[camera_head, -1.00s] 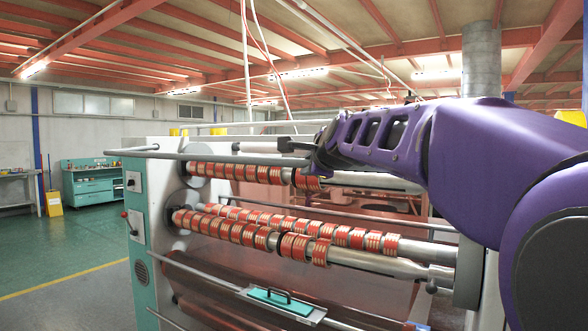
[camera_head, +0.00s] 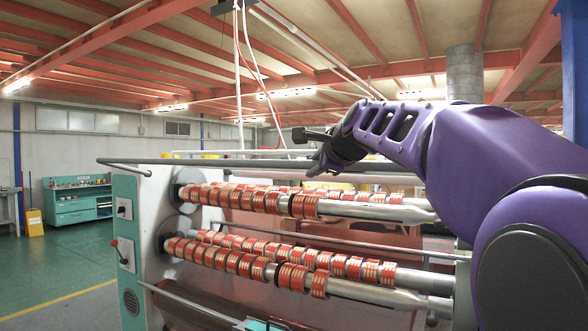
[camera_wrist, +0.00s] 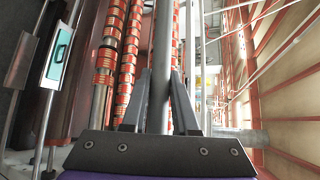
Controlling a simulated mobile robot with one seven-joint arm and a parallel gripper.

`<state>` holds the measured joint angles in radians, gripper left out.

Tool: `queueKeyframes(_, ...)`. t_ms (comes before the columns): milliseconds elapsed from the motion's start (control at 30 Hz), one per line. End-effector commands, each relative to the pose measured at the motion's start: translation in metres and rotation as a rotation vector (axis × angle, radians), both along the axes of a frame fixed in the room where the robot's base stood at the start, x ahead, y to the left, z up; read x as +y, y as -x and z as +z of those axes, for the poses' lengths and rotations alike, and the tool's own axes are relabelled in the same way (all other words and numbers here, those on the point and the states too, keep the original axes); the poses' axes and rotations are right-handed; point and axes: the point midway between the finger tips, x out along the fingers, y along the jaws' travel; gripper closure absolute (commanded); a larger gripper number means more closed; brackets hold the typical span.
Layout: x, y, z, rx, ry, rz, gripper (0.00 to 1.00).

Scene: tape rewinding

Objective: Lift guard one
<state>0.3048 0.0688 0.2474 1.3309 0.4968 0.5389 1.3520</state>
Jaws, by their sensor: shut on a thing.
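The guard is a long grey horizontal bar (camera_head: 220,161) across the front top of the winding machine, with a bent arm at its left end. In the head view it stands above the upper row of red tape rolls (camera_head: 235,198). My gripper (camera_head: 317,168) is at the bar, but its fingers are small and partly hidden there. In the wrist view the bar (camera_wrist: 163,60) runs between the two fingers of my gripper (camera_wrist: 162,88), which are shut on it.
A lower shaft with more red rolls (camera_head: 215,258) lies below. The machine's pale end panel (camera_head: 127,235) with knobs is at left. A teal workbench (camera_head: 78,205) stands far behind.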

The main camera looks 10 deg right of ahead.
Motion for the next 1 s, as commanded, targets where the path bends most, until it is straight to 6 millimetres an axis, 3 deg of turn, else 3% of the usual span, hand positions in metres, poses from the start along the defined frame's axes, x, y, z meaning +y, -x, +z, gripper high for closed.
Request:
queueKeyframes(133, 0.000, 0.000, 0.011, 0.020, -0.017, -0.001, 1.00)
queueKeyframes(833, -0.001, 0.001, 0.019, 0.033, -0.032, -0.006, 1.00)
queueKeyframes(867, -0.001, 0.001, 0.020, 0.032, -0.032, -0.007, 0.69)
queueKeyframes(1000, -0.001, 0.001, 0.019, 0.035, -0.033, -0.006, 0.44)
